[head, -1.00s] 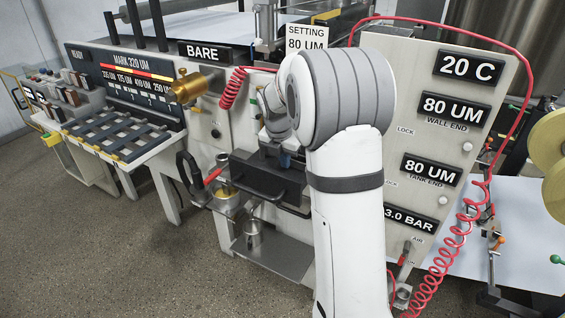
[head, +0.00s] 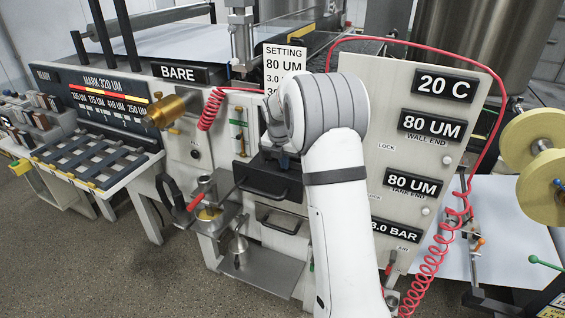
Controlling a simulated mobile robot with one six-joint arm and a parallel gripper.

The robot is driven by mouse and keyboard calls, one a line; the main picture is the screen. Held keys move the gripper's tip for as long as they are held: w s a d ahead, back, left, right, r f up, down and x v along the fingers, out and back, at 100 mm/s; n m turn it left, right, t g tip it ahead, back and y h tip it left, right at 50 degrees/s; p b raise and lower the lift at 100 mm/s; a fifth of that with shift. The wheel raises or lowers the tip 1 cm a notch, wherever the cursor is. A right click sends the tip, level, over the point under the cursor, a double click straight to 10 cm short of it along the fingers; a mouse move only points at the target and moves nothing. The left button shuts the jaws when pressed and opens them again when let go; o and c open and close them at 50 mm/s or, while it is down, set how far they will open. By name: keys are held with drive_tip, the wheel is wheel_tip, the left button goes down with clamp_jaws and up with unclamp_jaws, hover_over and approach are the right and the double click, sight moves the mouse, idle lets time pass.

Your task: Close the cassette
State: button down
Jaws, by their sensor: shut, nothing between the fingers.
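The cassette appears to be the dark drawer-like box (head: 266,182) with a bar handle on its front, set in the light machine front. Part of its top shows, so it seems to stand out from the panel; how far I cannot tell. My gripper (head: 283,160) is shut and empty at the box's upper right, in front of or against it. My arm partly covers the fingers, and contact is unclear.
A grey drawer front with a handle (head: 281,219) is below the box. A red-handled lever (head: 198,200) and a metal cup stand to the left. A red coiled hose (head: 430,250) hangs right of my arm. Open floor lies at the lower left.

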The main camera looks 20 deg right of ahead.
idle(0.3)
drive_tip(key=s+a+b, duration=0.1)
drive_tip(key=s+a, duration=0.2)
drive_tip(key=shift+s, duration=0.1)
drive_tip(key=b+v, duration=0.1)
drive_tip(key=v, duration=0.9)
drive_tip(key=b, duration=0.7)
approach(235, 170)
drive_tip(key=s+d, duration=0.3)
drive_tip(key=s, duration=0.2)
drive_tip(key=s+a+r+t+h+b, duration=0.1)
drive_tip(key=s+a+r+b, duration=0.15)
drive_tip(key=a, duration=0.45)
drive_tip(key=w+d+f, duration=0.1)
drive_tip(key=w+f, duration=0.1)
drive_tip(key=f, duration=0.1)
drive_tip(key=w+d+f, duration=0.1)
drive_tip(key=d+f, duration=0.1)
drive_tip(key=f, duration=0.1)
drive_tip(key=w+d+f, duration=0.1)
drive_tip(key=w+f, duration=0.1)
drive_tip(key=f, duration=0.2)
drive_tip(key=shift+w+d+b, duration=0.3)
drive_tip(key=shift+d+b, duration=0.1)
drive_tip(key=shift+w+d, duration=0.35)
drive_tip(key=shift+w, duration=0.1)
